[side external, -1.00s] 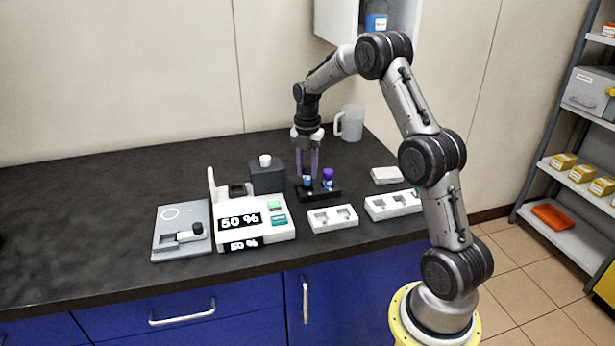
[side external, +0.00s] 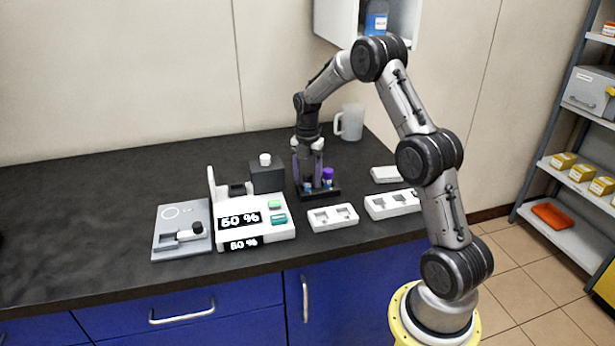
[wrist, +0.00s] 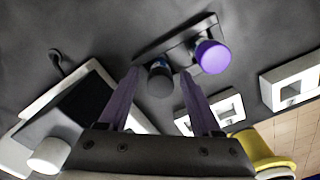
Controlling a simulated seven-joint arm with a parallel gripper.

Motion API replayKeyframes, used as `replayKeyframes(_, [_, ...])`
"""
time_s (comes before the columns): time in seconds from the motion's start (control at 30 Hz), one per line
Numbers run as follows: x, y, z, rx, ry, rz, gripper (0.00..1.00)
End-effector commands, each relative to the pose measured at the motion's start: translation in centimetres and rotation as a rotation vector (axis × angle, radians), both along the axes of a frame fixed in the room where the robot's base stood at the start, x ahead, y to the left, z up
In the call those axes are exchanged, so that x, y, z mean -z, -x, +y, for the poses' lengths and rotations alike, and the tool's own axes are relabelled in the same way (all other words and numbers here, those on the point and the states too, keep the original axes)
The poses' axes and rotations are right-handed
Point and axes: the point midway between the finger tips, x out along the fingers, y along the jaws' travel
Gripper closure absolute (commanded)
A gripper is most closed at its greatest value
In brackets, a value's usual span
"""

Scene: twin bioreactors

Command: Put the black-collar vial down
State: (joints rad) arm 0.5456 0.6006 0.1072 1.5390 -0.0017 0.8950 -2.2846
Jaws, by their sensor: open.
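My gripper (side external: 308,183) is open low over a small black rack (side external: 331,193) near the middle of the counter; it also shows in the wrist view (wrist: 160,95). A vial with a dark cap (wrist: 160,84) stands in the rack, between my fingertips and apart from them as far as I can tell. In the side view only a bit of its blue body (side external: 308,187) shows between the fingers. I cannot make out its collar. A purple-capped vial (side external: 327,177) stands in the rack beside it, close to my right finger.
A white device reading 50 % (side external: 250,225) and a dark block with a white cap (side external: 266,174) stand to the left. White trays (side external: 333,217) lie to the right; a mug (side external: 349,122) stands behind.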

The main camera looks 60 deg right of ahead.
Motion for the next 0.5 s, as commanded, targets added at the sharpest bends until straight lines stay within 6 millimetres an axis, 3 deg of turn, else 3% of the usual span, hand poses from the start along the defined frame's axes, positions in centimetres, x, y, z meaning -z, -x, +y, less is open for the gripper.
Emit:
replayKeyframes(0.17, [-1.0,-0.1,0.0,0.000,0.002,-0.002,0.35])
replayKeyframes(0.5, [-7.7,-0.1,0.0,0.000,0.002,-0.004,0.35])
